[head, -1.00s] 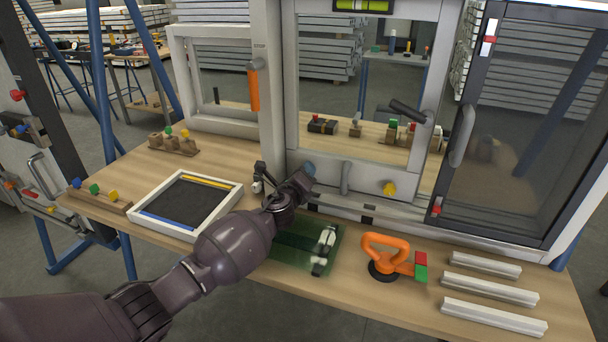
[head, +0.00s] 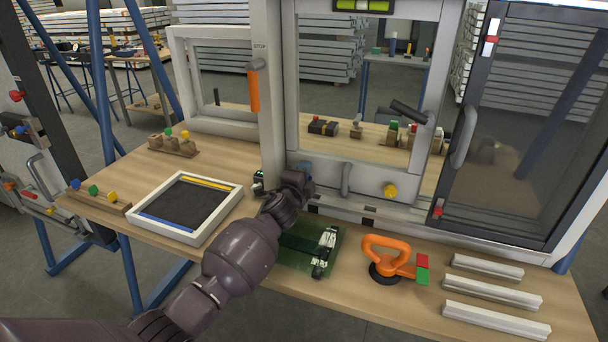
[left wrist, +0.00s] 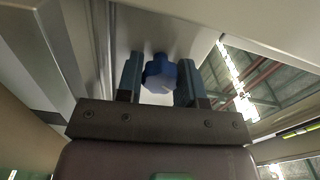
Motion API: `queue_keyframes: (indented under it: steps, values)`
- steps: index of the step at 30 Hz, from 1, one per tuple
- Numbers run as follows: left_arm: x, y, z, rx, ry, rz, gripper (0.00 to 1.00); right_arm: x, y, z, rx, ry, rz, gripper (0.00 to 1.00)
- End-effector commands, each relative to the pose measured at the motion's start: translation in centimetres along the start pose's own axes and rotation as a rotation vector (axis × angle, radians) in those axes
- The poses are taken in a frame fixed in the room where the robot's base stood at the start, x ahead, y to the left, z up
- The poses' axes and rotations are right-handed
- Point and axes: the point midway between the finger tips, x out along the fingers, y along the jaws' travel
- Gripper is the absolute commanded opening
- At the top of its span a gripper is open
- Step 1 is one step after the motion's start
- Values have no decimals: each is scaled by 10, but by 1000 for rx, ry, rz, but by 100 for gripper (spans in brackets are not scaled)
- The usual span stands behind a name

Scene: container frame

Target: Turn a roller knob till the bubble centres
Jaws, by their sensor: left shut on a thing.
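The blue roller knob (head: 307,167) is at the lower left of the white window frame (head: 282,100), largely hidden by my left gripper (head: 300,178). In the left wrist view the blue knob (left wrist: 160,72) sits between the two fingers of my left gripper (left wrist: 160,82), which is shut on it. A yellow knob (head: 390,191) is at the lower right of the frame, with nothing on it. A yellow-green level vial (head: 362,5) shows at the top edge of the head view, partly cut off; I cannot tell where its bubble lies. My right gripper is not in view.
A white-rimmed tray (head: 232,200) lies left of my arm. A green glass plate (head: 330,262) lies under it. An orange suction lifter (head: 385,258) and several white profiles (head: 490,292) lie to the right. A dark-framed glazed door (head: 520,110) stands open at the right.

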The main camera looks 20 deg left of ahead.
Motion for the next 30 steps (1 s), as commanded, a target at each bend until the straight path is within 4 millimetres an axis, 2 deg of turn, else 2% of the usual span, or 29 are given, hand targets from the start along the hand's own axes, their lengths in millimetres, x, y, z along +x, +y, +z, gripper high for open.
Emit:
queue_keyframes:
  steps: [9, 21, 22, 26, 30]
  values:
    - [0, 0, 0, -73, 0, 0, 11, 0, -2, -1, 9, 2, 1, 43]
    - [0, 0, 0, -77, 0, 1, 11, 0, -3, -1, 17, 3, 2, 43]
    - [0, 0, 0, -77, 0, 1, 37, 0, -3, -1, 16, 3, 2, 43]
    - [0, 0, 0, -76, 0, 1, 57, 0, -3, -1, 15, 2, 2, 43]
    - [0, 0, 0, -76, 0, 0, 60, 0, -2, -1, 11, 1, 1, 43]
